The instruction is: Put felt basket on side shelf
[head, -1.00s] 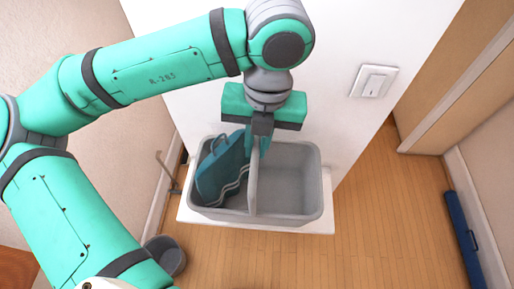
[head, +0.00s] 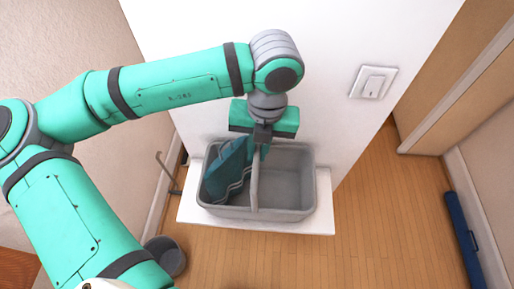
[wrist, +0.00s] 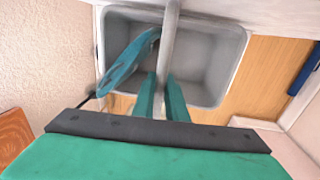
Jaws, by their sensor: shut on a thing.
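The felt basket (head: 285,213) is grey with two compartments and a raised divider along its middle. It is upright over the white side shelf (head: 325,205) on the wall. I cannot tell whether its base touches the shelf. My gripper (head: 263,148) points down and is shut on the basket's divider. In the wrist view the two teal fingers (wrist: 161,98) flank the divider, and the basket (wrist: 222,60) spreads out beyond them. The basket's underside is hidden.
A teal item with wavy stripes (head: 227,170) leans in the basket's left compartment; the right compartment is empty. A light switch (head: 373,82) is on the wall. A grey bin (head: 167,257) stands on the wooden floor at left. A long blue object (head: 465,240) lies at right.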

